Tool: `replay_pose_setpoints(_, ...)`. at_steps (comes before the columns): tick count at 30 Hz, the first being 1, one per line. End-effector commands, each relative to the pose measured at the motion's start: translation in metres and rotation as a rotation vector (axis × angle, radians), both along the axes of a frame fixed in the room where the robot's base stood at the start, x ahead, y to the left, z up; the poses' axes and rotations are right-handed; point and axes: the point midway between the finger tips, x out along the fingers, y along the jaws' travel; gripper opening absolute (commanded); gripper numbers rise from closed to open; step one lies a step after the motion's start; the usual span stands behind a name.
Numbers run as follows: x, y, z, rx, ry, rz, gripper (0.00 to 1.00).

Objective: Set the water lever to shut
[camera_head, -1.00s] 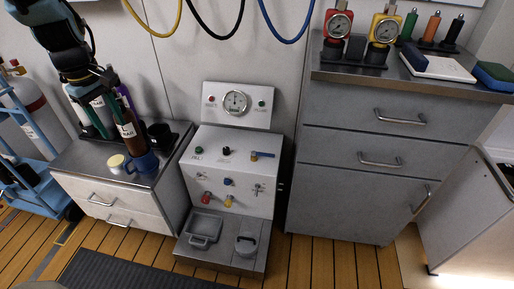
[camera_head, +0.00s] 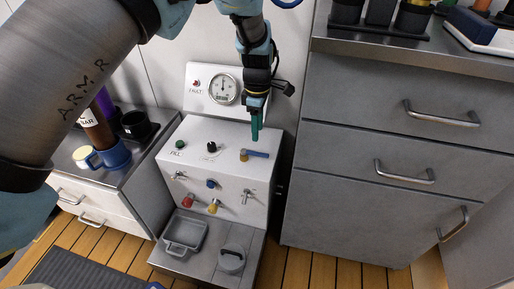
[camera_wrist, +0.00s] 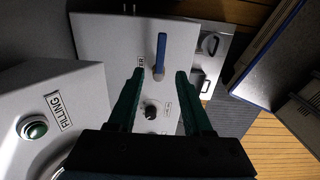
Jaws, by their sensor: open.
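The water lever (camera_head: 257,154) has a blue handle and a yellow-orange hub. It sits at the right of the fill panel's sloping white top (camera_head: 213,146), its handle pointing right from the hub. In the wrist view the blue handle (camera_wrist: 161,48) shows ahead, between the fingertips in the picture. My gripper (camera_head: 255,137) points down just above the lever, its green fingers close over the handle in the head view. In the wrist view my gripper (camera_wrist: 160,74) has its fingers wide apart with nothing between them. I cannot tell any contact with the lever.
A black knob (camera_head: 211,147) and a green button (camera_head: 180,144) share the panel top. A gauge board (camera_head: 199,84) rises behind. Grey drawers (camera_head: 385,130) stand close on the right. A blue mug (camera_head: 116,154) sits on the left cabinet.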

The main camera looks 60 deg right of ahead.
Motion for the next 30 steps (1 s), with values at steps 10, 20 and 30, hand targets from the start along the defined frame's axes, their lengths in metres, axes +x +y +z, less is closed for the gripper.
replay_pose_setpoints(10,0.000,0.001,-0.065,0.004,0.000,-0.001,0.50)
replay_pose_setpoints(20,0.000,0.000,-0.085,0.000,0.001,-0.002,0.50)
replay_pose_setpoints(30,0.000,0.001,-0.085,0.001,0.000,-0.001,0.35)
